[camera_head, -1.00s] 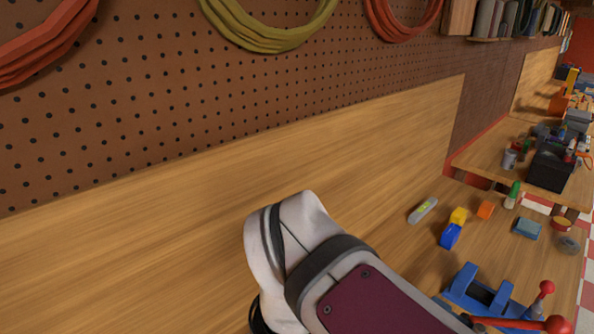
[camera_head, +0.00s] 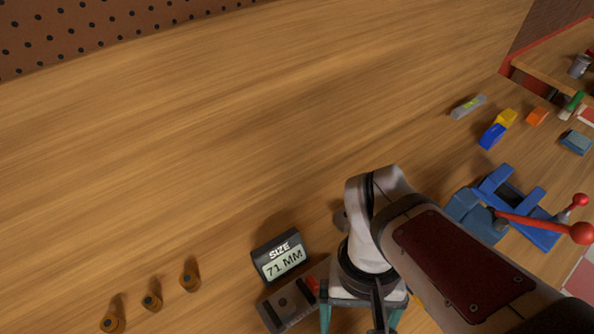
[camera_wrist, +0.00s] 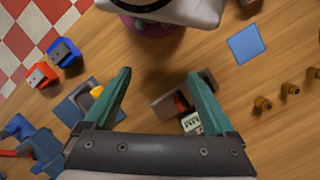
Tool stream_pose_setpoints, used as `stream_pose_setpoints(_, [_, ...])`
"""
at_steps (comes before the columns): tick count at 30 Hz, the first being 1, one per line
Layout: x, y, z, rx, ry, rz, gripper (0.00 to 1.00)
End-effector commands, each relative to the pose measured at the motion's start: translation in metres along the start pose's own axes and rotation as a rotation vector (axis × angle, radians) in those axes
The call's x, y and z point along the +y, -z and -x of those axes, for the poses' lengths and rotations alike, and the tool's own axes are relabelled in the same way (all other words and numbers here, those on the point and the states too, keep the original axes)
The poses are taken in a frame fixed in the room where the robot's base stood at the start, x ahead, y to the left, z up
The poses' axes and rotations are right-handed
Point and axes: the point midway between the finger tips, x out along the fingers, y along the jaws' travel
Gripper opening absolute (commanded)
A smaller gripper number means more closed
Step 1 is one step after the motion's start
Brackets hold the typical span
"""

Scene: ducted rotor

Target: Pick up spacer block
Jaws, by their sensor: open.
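My gripper (camera_head: 360,316) points down over the bench, its teal fingers apart and nothing seen between them. In the wrist view my gripper (camera_wrist: 158,77) has bare wood between its fingertips. I cannot tell for sure which thing is the spacer block. Candidates are a yellow piece (camera_wrist: 97,92) at a blue-grey base, partly hidden by the left finger, and a red-orange block (camera_wrist: 40,75) beside a blue block (camera_wrist: 63,52) at upper left. In the head view a blue block (camera_head: 492,136), a yellow block (camera_head: 506,117) and an orange block (camera_head: 537,116) stand at right.
A grey gauge (camera_head: 287,309) with a red part has a display (camera_head: 281,256) reading "SIZE 71 MM", close by my gripper. Several small brown pegs (camera_head: 151,301) stand left. A blue fixture (camera_head: 525,210) with red-knobbed levers is right. A flat blue square (camera_wrist: 245,44) lies upper right.

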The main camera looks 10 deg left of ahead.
Motion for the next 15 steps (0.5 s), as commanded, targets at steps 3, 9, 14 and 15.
stream_pose_setpoints(3, [-0.035,0.017,-0.012,-0.123,-0.305,0.546,0.9])
stream_pose_setpoints(9, [-0.137,0.023,-0.057,-0.269,-0.959,1.452,0.9])
stream_pose_setpoints(14, [-0.197,-0.004,-0.098,-0.31,-1.384,1.857,0.9])
stream_pose_setpoints(15, [-0.205,-0.009,-0.105,-0.314,-1.448,1.906,0.9])
